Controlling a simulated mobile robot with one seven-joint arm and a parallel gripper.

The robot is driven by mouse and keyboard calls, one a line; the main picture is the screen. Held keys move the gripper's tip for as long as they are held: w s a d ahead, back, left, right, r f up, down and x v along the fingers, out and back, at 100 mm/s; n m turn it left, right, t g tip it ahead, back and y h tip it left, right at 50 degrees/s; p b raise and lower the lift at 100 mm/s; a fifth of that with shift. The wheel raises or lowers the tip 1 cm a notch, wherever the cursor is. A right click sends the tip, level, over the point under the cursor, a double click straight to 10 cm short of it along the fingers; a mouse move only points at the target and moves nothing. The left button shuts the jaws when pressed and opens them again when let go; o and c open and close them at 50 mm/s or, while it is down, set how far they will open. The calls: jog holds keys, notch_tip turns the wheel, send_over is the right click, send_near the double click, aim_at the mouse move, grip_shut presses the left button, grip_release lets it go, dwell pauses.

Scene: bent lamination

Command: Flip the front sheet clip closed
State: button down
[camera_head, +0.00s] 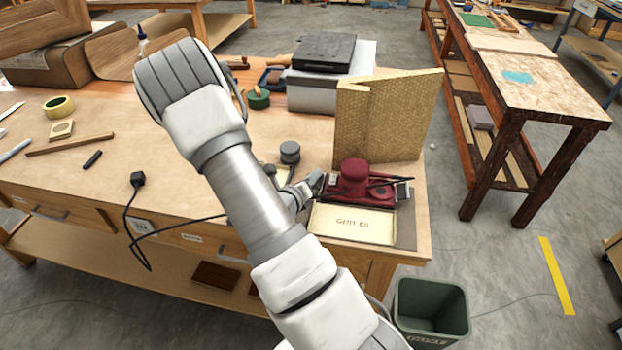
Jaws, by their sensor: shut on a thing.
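A dark red sander (356,183) lies on a dark mat near the right front of the wooden workbench. A small metal clip (403,191) shows at its right end. My gripper (316,184) is at the sander's left end, touching or very close to it. It is shut on a small part there, apparently the sheet clip, which the fingers hide. A pale sheet marked "Grit 60" (352,224) lies flat just in front of the sander.
A tall tan abrasive board (385,115) stands right behind the sander. A grey round knob-like piece (290,152) is to the left. The workbench (150,175) ends just right of the mat. A green bin (432,305) stands on the floor below.

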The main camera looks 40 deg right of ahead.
jog(key=m+t+y+b, duration=0.1)
jog(key=m+b, duration=0.1)
jog(key=s+d+m+y+b, duration=0.1)
jog(key=m+b, duration=0.1)
jog(key=shift+s+r+t, duration=0.1)
jog(key=shift+r+t, duration=0.05)
jog(key=shift+t, duration=0.25)
jog(key=m+b, duration=0.1)
jog(key=b, duration=0.1)
jog(key=t+y+b, duration=0.1)
jog(key=b, duration=0.2)
jog(key=shift+s+d+m+b, duration=0.3)
jog(key=shift+m+b, duration=0.05)
jog(key=shift+m, duration=0.05)
jog(key=shift+s+r+m+b, duration=0.15)
jog(key=shift+m+b, duration=0.15)
jog(key=shift+b, duration=0.85)
jog(key=shift+d+r+b, duration=0.1)
jog(key=shift+r+b, duration=0.1)
jog(key=shift+b, duration=0.25)
